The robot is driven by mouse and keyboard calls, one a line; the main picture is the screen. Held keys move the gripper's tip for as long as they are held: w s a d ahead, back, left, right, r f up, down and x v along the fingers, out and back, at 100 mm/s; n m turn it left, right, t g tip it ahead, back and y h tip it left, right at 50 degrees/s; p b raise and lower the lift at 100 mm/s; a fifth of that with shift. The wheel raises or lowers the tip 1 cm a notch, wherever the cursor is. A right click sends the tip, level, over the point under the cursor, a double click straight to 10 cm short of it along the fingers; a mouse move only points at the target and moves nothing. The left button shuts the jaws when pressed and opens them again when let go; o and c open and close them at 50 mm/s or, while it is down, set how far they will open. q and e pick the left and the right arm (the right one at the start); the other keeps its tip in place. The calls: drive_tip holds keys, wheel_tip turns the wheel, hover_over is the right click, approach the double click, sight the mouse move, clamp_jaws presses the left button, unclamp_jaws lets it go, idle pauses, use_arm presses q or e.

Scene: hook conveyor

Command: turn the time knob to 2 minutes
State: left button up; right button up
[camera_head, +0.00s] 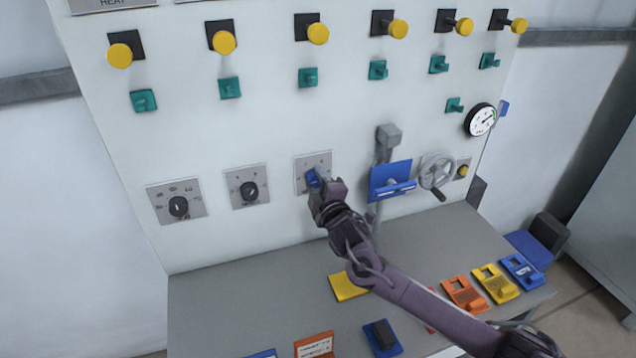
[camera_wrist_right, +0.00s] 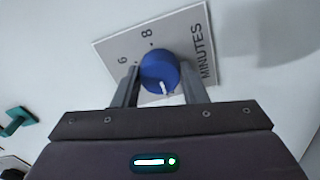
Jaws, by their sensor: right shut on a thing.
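The time knob (camera_wrist_right: 160,70) is a round blue knob with a white pointer mark, on a grey plate (camera_wrist_right: 203,38) lettered MINUTES. In the right wrist view the numbers 6 and 8 show on the plate; other marks are hidden by the knob and fingers. In the head view the blue knob (camera_head: 313,178) is partly covered by my gripper. My right gripper (camera_wrist_right: 160,88) has one finger on each side of the knob and is shut on it. It also shows in the head view (camera_head: 318,187). My left gripper is not in view.
Two black knobs (camera_head: 179,206) (camera_head: 249,191) on similar plates are to the left. A blue lever plate (camera_head: 390,181) and a handwheel (camera_head: 437,171) are close on the right. Yellow knobs and green hooks line the panel above. A grey table (camera_head: 235,300) with coloured tags lies below.

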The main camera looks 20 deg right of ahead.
drive_tip(key=o, duration=1)
drive_tip(key=shift+c, duration=0.2)
drive_tip(key=shift+s, duration=0.1)
drive_tip(key=s+b, duration=0.2)
drive_tip(key=s, duration=0.5)
drive_tip(key=shift+s, duration=0.35)
drive_tip(key=shift+d, duration=0.1)
